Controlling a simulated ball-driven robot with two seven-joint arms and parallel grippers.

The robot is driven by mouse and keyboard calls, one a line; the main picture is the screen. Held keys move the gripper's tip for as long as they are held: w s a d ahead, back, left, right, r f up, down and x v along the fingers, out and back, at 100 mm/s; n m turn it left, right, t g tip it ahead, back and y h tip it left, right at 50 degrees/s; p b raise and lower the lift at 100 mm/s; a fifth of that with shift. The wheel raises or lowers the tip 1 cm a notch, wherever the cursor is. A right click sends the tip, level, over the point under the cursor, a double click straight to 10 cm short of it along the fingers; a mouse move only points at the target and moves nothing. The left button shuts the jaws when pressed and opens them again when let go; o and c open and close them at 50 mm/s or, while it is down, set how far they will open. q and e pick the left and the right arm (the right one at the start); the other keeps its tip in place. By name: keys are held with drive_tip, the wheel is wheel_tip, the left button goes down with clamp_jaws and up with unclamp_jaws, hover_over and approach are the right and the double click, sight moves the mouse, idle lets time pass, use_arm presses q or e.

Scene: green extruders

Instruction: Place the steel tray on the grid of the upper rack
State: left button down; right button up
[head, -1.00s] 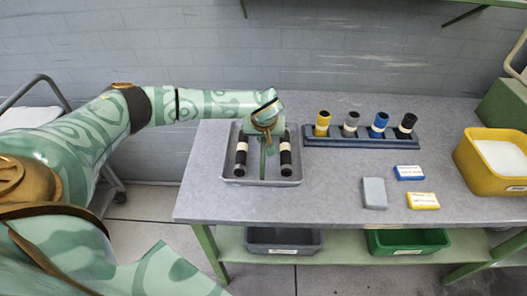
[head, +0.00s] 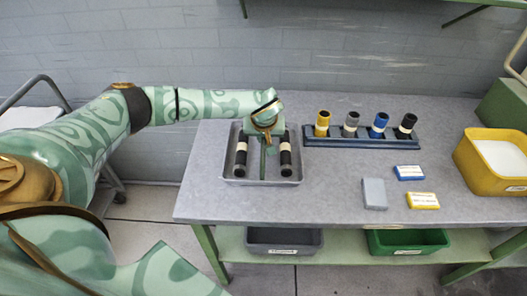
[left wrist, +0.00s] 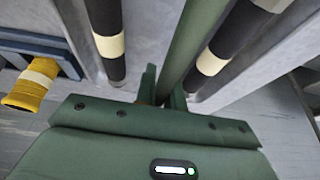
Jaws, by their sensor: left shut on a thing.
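A grey tray (head: 238,176), which I take for the steel tray, sits at the left end of the grey table. A green bar (head: 263,164) runs along its middle, with a black roll with a pale band (head: 241,155) on one side and a similar roll (head: 286,158) on the other. My left gripper (head: 265,131) reaches over the tray's far part and is shut on the green bar. In the left wrist view the bar (left wrist: 195,40) passes between the fingers (left wrist: 164,88). My right gripper is not in view. No grid of the upper rack can be made out.
A blue rack (head: 362,142) with several coloured rolls stands right of the tray. A grey block (head: 374,193), small blue and yellow boxes and a yellow bin (head: 480,175) lie farther right. A green shelf edge (head: 480,3) shows at top right. Bins stand on the lower shelf.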

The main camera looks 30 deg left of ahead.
use_arm(q)
drive_tip(key=shift+w+r, duration=0.1)
drive_tip(key=shift+r, duration=0.1)
idle(0.5)
drive_tip(key=shift+r, duration=0.3)
wheel_tip(320, 180, up, 3)
drive_tip(key=shift+f+p, duration=0.15)
drive_tip(key=shift+p, duration=0.45)
drive_tip(key=s+d+r, duration=0.1)
drive_tip(key=r, duration=0.1)
drive_tip(key=s+r+p, duration=0.1)
drive_tip(key=r, duration=0.1)
drive_tip(key=s+d+r+p, duration=0.1)
drive_tip(key=s+r, duration=0.1)
drive_tip(key=shift+s+d, duration=0.1)
drive_tip(key=shift+d, duration=0.2)
drive_tip(key=s+d+r+m+t+h+p, duration=0.1)
drive_tip(key=s+d+r+m, duration=0.15)
drive_tip(key=s+d, duration=0.3)
drive_tip(key=s+d+r+m+h, duration=0.1)
drive_tip(key=s+d+r+m, duration=0.1)
drive_tip(key=s+d+r, duration=0.3)
drive_tip(key=shift+m, duration=0.95)
drive_tip(key=v, duration=0.2)
drive_tip(key=w+v, duration=0.1)
drive_tip(key=v, duration=0.2)
drive_tip(key=shift+r, duration=0.5)
drive_tip(key=shift+s+f, duration=0.1)
drive_tip(key=shift+f, duration=0.05)
